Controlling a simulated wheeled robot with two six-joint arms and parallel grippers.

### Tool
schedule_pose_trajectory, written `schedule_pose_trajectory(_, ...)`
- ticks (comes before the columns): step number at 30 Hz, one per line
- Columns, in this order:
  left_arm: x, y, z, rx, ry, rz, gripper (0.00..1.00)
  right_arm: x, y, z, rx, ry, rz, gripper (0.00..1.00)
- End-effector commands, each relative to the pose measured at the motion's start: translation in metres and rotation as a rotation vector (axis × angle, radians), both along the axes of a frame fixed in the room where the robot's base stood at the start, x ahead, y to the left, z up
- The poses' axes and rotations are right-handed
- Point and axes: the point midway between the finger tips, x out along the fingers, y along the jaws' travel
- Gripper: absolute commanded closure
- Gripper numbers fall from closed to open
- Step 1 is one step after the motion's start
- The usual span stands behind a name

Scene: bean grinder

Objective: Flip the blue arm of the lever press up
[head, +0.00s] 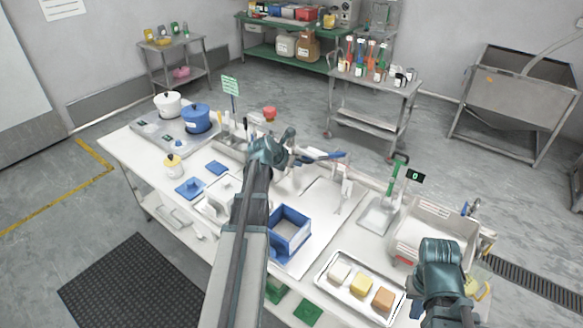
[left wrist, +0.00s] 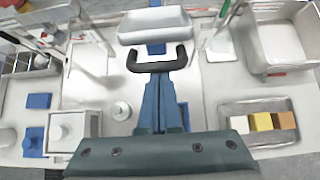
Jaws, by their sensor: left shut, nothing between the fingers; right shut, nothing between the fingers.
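The lever press stands on the white table near its far edge. Its blue arm (head: 326,156) shows as a bar in the head view, partly hidden by my left gripper (head: 298,158). In the left wrist view a short blue part of the arm (left wrist: 156,48) shows between a white pan-like part (left wrist: 155,24) and a dark U-shaped handle (left wrist: 158,62). My left gripper (left wrist: 158,78) is shut and empty, its fingertips at or just below the handle; contact cannot be told. My right gripper (head: 416,310) is shut and empty near the table's right front.
A blue open box (head: 290,222) stands below the left gripper. A tray (head: 330,285) with several blocks and a white bin (head: 432,232) are to the right. Two pots (head: 197,118) and blue plates (head: 190,188) are to the left.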

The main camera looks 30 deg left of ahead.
Motion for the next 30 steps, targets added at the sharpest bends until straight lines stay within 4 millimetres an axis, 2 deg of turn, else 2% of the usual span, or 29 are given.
schedule_pose_trajectory(1,0.01,0.0,0.024,0.0,-0.001,-0.001,1.0,0.0,0.0,0.024,0.001,0.0,-0.002,1.0)
schedule_pose_trajectory(3,0.018,0.0,0.038,-0.001,-0.002,-0.001,1.0,0.0,0.0,0.038,0.001,0.001,-0.001,1.0)
schedule_pose_trajectory(12,0.054,-0.003,0.084,-0.001,-0.001,-0.001,1.0,-0.001,0.0,0.084,-0.001,0.003,0.004,1.0)
schedule_pose_trajectory(21,0.077,-0.006,0.107,-0.001,0.0,0.0,1.0,-0.001,0.0,0.107,0.0,0.003,-0.011,1.0)
schedule_pose_trajectory(30,0.083,-0.006,0.112,-0.001,0.001,0.001,1.0,-0.001,0.0,0.112,0.001,0.003,-0.017,1.0)
